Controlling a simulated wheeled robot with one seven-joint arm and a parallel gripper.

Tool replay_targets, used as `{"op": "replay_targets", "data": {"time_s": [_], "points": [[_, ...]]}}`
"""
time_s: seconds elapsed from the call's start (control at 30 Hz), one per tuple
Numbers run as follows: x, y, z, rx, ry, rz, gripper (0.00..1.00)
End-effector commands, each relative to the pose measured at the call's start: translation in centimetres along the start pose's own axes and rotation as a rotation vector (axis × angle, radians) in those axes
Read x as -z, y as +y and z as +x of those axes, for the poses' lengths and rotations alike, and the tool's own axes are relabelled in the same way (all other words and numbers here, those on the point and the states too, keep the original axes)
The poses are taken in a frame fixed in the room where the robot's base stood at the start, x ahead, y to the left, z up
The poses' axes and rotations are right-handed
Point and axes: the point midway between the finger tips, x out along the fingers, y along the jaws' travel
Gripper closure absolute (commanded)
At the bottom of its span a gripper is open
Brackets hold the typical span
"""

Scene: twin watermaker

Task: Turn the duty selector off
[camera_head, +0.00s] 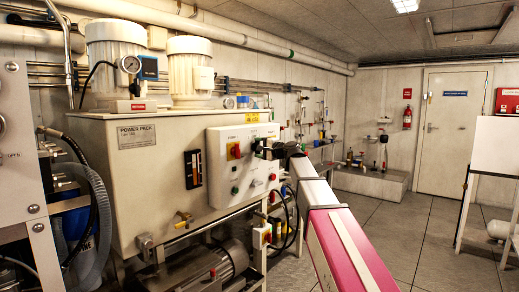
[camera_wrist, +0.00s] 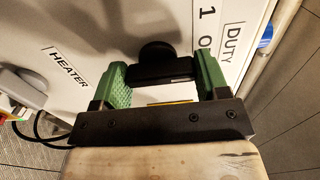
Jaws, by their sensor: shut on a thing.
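The duty selector (camera_wrist: 158,52) is a black rotary knob on a white panel face, below and left of a "DUTY" label with "1" and "O" marks in the wrist view. My gripper (camera_wrist: 161,72) has green fingers, one on each side of the knob's black bar, shut on it. The bar lies nearly level across the wrist picture; which mark it points to I cannot tell.
Open tiled floor (camera_head: 430,235) lies to the right.

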Motion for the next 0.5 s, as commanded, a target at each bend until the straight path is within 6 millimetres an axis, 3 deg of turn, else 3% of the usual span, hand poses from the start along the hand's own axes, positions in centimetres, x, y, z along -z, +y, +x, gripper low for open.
{"op": "replay_targets", "data": {"time_s": [0.17, 0.2, 0.23, 0.5], "points": [[0.0, 0.07, -0.06, -0.001, 0.0, -0.001, 0.56], [0.0, 0.07, -0.06, -0.001, 0.0, -0.002, 0.19], [0.0, 0.07, -0.06, -0.001, 0.0, -0.002, 0.09], [0.0, 0.03, -0.05, -0.001, 0.0, -0.002, 0.06]]}}
